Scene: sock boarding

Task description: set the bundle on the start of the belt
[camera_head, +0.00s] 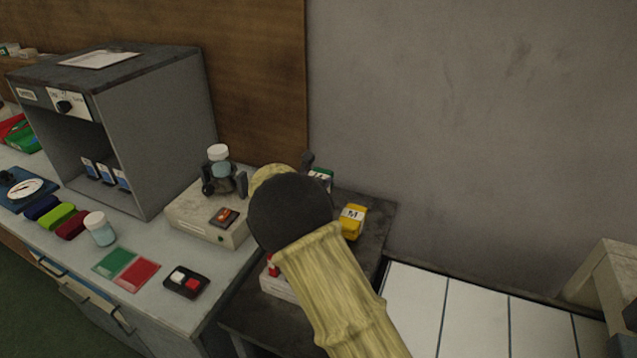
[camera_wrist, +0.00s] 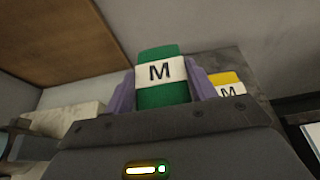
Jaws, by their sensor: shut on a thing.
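My gripper (camera_wrist: 163,82) is shut on a green bundle (camera_wrist: 160,97) with a white band marked "M"; its purple fingers press on both sides. In the head view my arm hides most of the gripper, and only a small part of the green bundle (camera_head: 321,174) shows past it. The held bundle is over or near the dark side table; I cannot tell its height. The belt (camera_head: 470,308), with white panels split by dark lines, lies at the lower right, apart from the bundle. Which end is its start is not clear.
A yellow "M" bundle (camera_head: 353,221) stands on the dark side table (camera_head: 378,213), close right of the gripper; it also shows in the wrist view (camera_wrist: 227,87). A white-and-red item is partly hidden below my arm. A beige frame (camera_head: 602,270) stands over the belt's right part.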

